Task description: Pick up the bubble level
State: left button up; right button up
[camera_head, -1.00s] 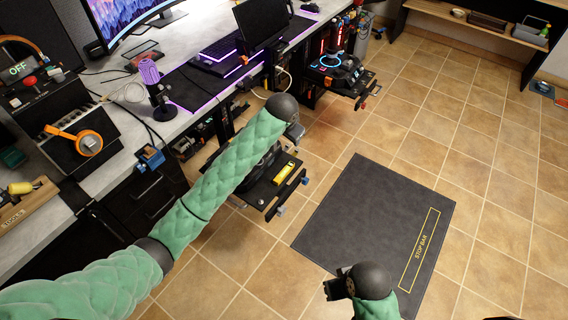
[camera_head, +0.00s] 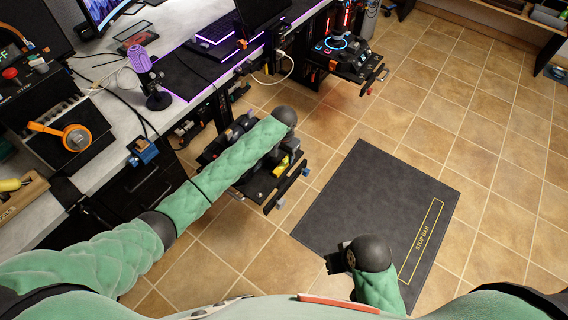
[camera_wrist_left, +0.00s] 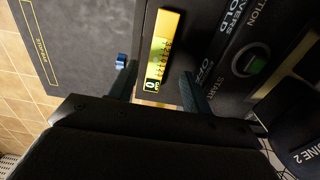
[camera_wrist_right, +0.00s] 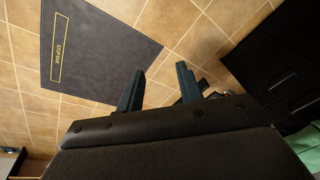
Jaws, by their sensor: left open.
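The bubble level is a yellow bar with dark markings. In the head view the level (camera_head: 281,167) lies on a black pull-out tray (camera_head: 262,192), partly hidden by my left wrist. In the left wrist view the level (camera_wrist_left: 164,45) has its near end between the two open fingers of my left gripper (camera_wrist_left: 157,88). That gripper (camera_head: 290,148) is over the tray; I cannot tell whether the fingers touch the level. My right gripper (camera_wrist_right: 159,88) is open and empty above the floor, and it also shows in the head view (camera_head: 336,261).
A dark mat (camera_head: 365,210) lies on the open tiled floor.

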aim_at(284, 163)
pick_arm(q)
jog(key=f, duration=0.3)
jog(key=shift+s+f+p, duration=0.1)
jog(key=shift+s+p, duration=0.2)
jog(key=shift+p, duration=0.05)
jog(key=shift+f, duration=0.5)
grip_shut()
pick_arm(e)
jog(key=shift+s+d+r, duration=0.1)
jog(key=shift+d+r, duration=0.25)
jog(key=shift+r, duration=0.2)
jog(key=shift+s+d+r, duration=0.1)
jog(key=shift+d+r, duration=0.2)
jog(key=shift+r, duration=0.2)
pick_arm(q)
jog(key=shift+r, duration=0.1)
pick_arm(e)
jog(key=shift+f, duration=0.1)
